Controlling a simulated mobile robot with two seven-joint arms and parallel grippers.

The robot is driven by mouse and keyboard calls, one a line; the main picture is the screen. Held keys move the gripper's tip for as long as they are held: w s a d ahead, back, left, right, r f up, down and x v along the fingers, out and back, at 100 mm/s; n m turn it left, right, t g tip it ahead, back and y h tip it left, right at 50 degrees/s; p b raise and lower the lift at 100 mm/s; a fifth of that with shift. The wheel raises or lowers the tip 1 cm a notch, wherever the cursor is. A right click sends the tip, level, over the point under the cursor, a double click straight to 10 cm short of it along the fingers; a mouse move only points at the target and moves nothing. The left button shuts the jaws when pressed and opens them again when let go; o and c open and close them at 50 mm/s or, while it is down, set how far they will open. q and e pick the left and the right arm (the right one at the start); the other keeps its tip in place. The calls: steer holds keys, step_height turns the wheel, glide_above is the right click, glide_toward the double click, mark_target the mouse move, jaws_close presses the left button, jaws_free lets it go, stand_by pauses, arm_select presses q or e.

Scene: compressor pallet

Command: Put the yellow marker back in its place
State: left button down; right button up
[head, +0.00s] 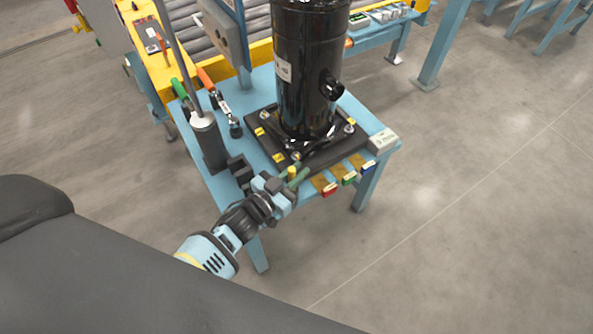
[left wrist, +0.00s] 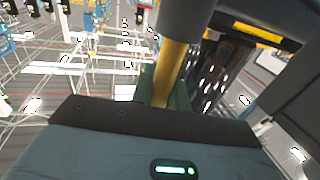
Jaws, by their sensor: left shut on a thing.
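My left gripper (head: 294,175) reaches in from the lower left to the front edge of the blue table. Its green fingers are shut on the yellow marker (head: 292,171), of which only a small yellow end shows in the head view. In the left wrist view the yellow marker (left wrist: 172,68) stands out from between the green fingers (left wrist: 165,90), with a dark grey part at its far end. A red marker (head: 330,190), a green marker (head: 349,179) and a blue marker (head: 368,167) sit in a row along the front edge, right of the gripper. My right gripper is not in view.
A tall black compressor (head: 305,75) stands on a dark base behind the gripper. A grey cylinder tool (head: 208,140) and a black-ended tool (head: 232,118) are on the left of the table (head: 222,190). A small light box (head: 382,140) sits at the right corner.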

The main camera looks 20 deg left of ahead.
arm_select(q)
steer(key=shift+f, duration=0.35)
steer(key=c, duration=1.3)
jaws_free()
steer(key=v, duration=0.7)
steer(key=shift+s+a, duration=0.2)
steer(key=shift+s, duration=0.2)
